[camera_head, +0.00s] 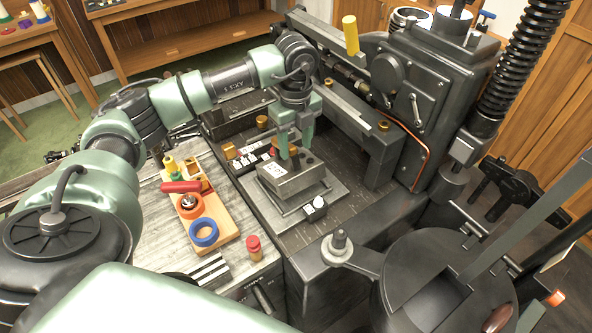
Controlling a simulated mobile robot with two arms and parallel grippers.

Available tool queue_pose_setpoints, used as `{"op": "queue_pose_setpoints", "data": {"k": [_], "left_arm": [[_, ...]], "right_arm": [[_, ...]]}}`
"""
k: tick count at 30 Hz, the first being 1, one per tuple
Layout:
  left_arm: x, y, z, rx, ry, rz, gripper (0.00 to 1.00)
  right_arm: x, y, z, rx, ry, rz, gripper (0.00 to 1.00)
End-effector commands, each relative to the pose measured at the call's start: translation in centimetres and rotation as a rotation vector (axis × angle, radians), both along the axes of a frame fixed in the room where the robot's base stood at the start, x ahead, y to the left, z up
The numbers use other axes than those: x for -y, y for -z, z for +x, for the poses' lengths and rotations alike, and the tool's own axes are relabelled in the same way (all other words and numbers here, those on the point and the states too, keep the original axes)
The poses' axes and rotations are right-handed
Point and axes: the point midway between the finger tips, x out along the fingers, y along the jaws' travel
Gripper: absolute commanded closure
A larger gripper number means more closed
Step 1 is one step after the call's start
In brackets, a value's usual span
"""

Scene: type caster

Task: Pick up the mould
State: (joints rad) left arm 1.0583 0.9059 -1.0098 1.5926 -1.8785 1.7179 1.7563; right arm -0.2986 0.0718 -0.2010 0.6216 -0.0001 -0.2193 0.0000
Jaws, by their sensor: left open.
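A grey metal block, which looks like the mould (292,182), sits on a flat plate of the casting machine near the middle of the view. The arm hides a little of the area behind. My right gripper is not in view.
A dark round pot (440,290) stands at front right. Tall machine parts (432,90) block the back right.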

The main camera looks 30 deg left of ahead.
Motion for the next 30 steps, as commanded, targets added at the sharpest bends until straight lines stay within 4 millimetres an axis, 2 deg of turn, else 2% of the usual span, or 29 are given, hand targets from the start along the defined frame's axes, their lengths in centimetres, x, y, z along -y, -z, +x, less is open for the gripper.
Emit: {"op": "queue_pose_setpoints", "data": {"k": [5, 11, 17, 22, 30], "left_arm": [[-0.1, 0.5, 0.0, -0.003, -0.005, 0.005, 0.51], [0.0, 2.5, -0.1, -0.002, -0.001, 0.002, 0.51], [-0.3, 4.9, -0.5, -0.003, 0.000, 0.000, 0.51], [-0.3, 7.2, -0.4, 0.000, 0.000, -0.001, 0.51], [-0.3, 7.7, -0.3, 0.001, 0.002, -0.002, 0.51]], "right_arm": [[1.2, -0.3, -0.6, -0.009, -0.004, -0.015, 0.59], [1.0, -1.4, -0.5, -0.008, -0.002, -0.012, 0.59], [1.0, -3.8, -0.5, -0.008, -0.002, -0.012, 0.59], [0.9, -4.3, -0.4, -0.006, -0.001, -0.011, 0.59], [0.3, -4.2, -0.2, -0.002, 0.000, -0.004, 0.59]]}}
